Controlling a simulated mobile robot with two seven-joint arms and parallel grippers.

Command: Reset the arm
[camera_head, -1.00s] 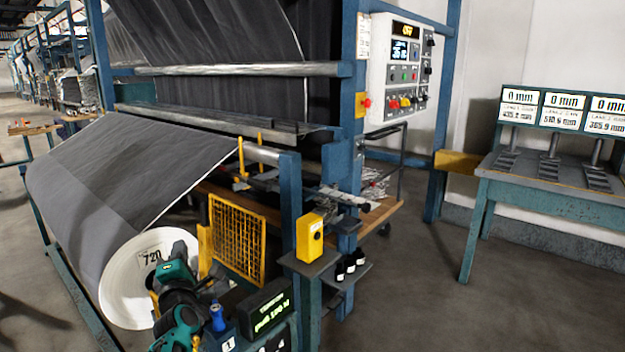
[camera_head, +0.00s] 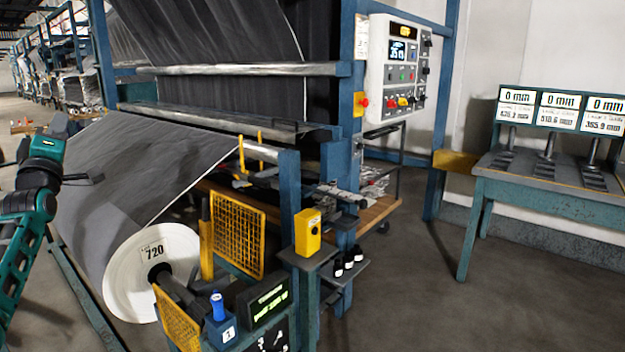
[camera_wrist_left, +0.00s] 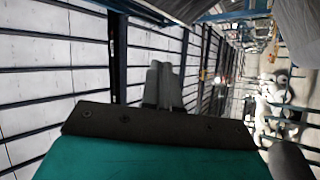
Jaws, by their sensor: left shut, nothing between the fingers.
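My left arm, teal and dark grey, comes in at the left edge of the head view, raised in front of the grey fabric roll. Its gripper (camera_head: 92,179) points to the right, with the roll's sheet behind it in the picture. In the left wrist view the two grey fingers (camera_wrist_left: 163,86) lie together, with nothing between them. My right arm and gripper are not in view.
The grey roll (camera_head: 130,165) hangs on the blue frame, its white end (camera_head: 125,295) marked 720. A yellow mesh guard (camera_head: 237,238), a yellow button box (camera_head: 308,232) and a control panel (camera_head: 397,70) stand nearby. A gauge table (camera_head: 545,190) stands right, with clear floor in front.

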